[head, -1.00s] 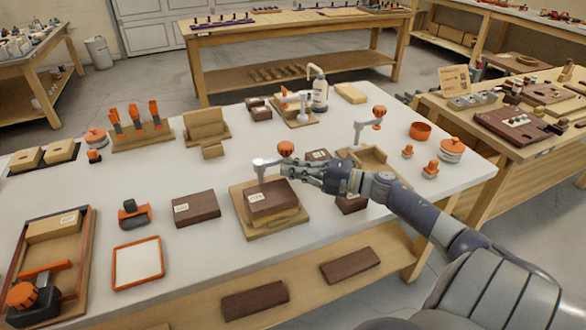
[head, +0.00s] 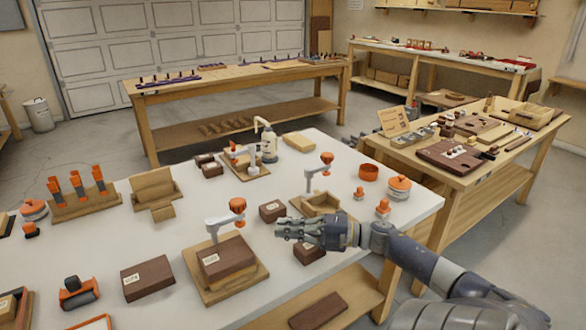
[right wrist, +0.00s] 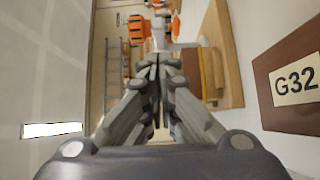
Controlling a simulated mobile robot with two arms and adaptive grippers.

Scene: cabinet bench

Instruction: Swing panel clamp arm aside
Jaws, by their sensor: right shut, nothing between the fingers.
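The nearest panel clamp has a white arm (head: 225,220) with an orange knob (head: 237,204) at its right end. It stands at the back of a wooden board (head: 214,292) that bears a dark brown labelled block (head: 227,258). My right gripper (head: 280,229) is to the right of this clamp, apart from the knob, with its fingers pointing left. In the right wrist view its fingers (right wrist: 155,72) are together and empty. Beyond them show a white clamp part and an orange knob (right wrist: 137,29); which clamp this is I cannot tell. My left gripper is out of view.
A second clamp (head: 318,172) stands over a wooden tray (head: 318,204) behind my right gripper, and a third (head: 250,152) farther back. Brown blocks lie close by, one (head: 272,210) behind the gripper. A block labelled G32 (right wrist: 290,85) fills the right wrist view's right side.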

